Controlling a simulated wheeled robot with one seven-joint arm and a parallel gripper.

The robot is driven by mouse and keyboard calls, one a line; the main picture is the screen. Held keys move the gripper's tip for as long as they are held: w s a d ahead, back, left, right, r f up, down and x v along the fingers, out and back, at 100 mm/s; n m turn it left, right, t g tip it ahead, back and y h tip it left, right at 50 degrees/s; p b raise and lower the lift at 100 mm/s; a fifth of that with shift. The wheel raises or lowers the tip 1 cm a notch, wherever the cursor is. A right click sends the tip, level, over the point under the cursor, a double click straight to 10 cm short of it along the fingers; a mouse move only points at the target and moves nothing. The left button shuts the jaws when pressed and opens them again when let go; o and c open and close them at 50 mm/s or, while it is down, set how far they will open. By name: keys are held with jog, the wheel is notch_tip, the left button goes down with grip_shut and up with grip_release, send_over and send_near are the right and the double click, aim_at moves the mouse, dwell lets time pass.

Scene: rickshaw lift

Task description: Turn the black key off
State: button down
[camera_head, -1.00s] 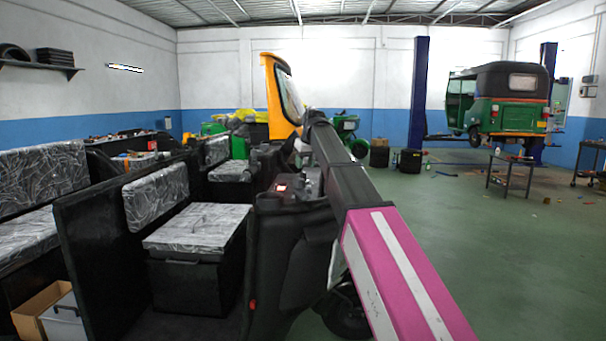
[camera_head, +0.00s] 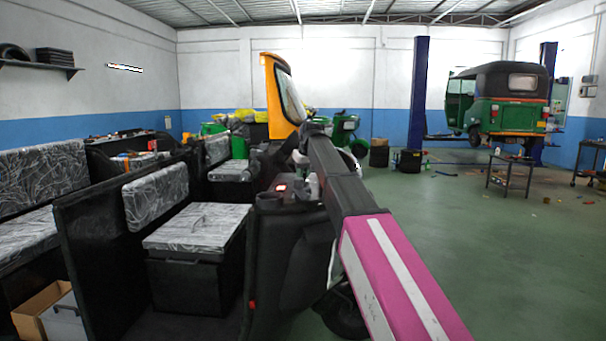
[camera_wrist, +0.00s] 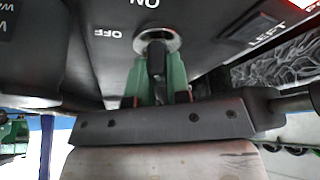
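The black key (camera_wrist: 156,58) stands in a round silver lock (camera_wrist: 165,38) on a dark panel in the wrist view. The "OFF" label (camera_wrist: 110,33) and a cut-off "ON" label (camera_wrist: 144,3) appear upside down beside the lock. The key's long side runs up and down in the picture, roughly in line with "ON". My gripper (camera_wrist: 158,78) has its green fingers close along both sides of the key and appears shut on it. In the head view my arm hides the key and the fingertips.
In the head view, black seats (camera_head: 198,227) with patterned covers stand at left.

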jog(key=shift+n, duration=0.5)
jog(key=n, duration=0.2)
jog(key=n+g+y, duration=0.1)
jog(key=n, duration=0.1)
jog(key=shift+n+y, duration=0.3)
jog(key=shift+n, duration=0.1)
jog(key=n+g, duration=0.1)
jog(key=n, duration=0.2)
jog(key=n+g, duration=0.1)
jog(key=n, duration=0.2)
jog(key=shift+g+y, duration=0.4)
jog(key=c, duration=1.1)
grip_release()
